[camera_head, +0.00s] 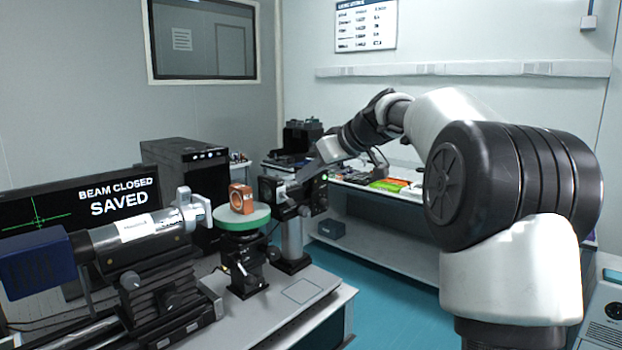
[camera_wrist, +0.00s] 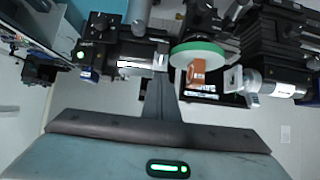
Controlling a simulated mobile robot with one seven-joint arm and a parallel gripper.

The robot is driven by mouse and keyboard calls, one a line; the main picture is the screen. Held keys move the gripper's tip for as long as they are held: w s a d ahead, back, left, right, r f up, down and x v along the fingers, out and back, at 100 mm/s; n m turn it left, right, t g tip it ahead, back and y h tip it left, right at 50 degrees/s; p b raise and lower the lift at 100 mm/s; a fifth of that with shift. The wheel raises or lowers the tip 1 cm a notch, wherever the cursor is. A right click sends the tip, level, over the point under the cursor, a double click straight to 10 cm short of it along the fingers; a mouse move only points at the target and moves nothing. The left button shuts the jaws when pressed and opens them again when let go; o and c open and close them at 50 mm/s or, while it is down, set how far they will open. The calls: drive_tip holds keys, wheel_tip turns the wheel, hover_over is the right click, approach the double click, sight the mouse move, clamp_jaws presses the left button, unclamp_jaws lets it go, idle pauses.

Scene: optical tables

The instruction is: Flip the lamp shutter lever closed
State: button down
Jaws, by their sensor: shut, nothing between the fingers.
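The lamp (camera_head: 296,194) is a black housing on a post, behind the green-rimmed round stage, with a small green light lit on its side. In the wrist view the lamp (camera_wrist: 108,54) lies at the upper left, with its green light at its left end. I cannot clearly pick out the shutter lever or tell its position. My gripper (camera_head: 312,170) reaches down from the right to just above the lamp; its tips blend with the dark housing. In the wrist view my gripper (camera_wrist: 158,80) is shut and empty, its fingers pointing toward the lamp's front end. Contact cannot be told.
An orange block (camera_head: 241,198) stands on the green-rimmed stage (camera_head: 230,222) left of the lamp. A grey cylindrical instrument (camera_head: 138,240) is at the left. The monitor (camera_head: 60,215) reads "BEAM CLOSED SAVED". A black computer case (camera_head: 180,165) stands behind. The table's front-right corner is clear.

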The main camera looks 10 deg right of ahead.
drive_tip(key=s+d+f+b, duration=0.2)
drive_tip(key=s+d, duration=0.3)
drive_tip(key=s, duration=0.3)
drive_tip(key=shift+d+f, duration=0.15)
drive_tip(key=shift+d, duration=0.25)
